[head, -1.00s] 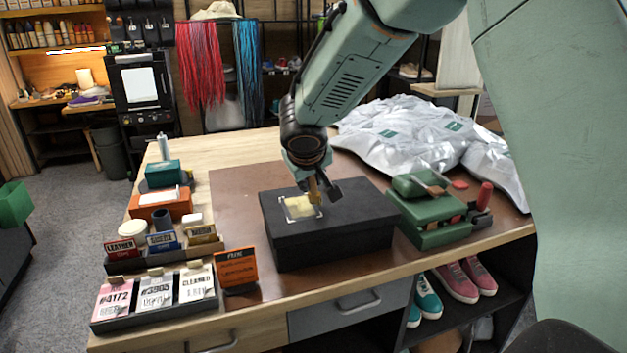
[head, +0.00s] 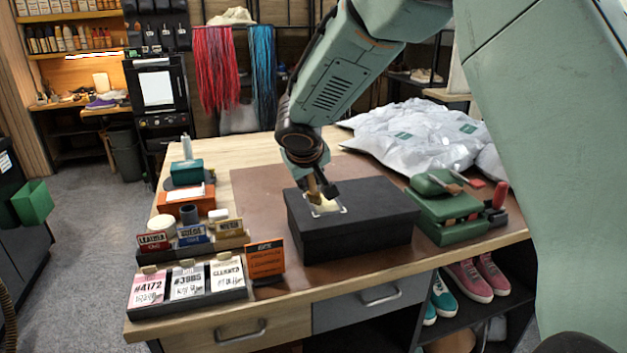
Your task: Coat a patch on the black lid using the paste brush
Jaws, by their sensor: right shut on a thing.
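The black lid (head: 375,205) tops a black box (head: 360,237) on the brown mat. A white-cornered patch with pale yellow paste (head: 325,206) lies near the lid's left end. My right gripper (head: 322,193) is over the patch, shut on the paste brush (head: 314,190), a tan stick pointing down. The brush tip is at or just above the patch's left part; I cannot tell whether it touches. The gripper hides part of the patch. My left gripper is not in view.
A green caddy (head: 445,212) stands close to the box's right side. An orange sign (head: 265,260) and a card tray (head: 190,300) are at the left front. White bags (head: 420,138) lie behind. The brown mat (head: 262,190) is bare left of the box.

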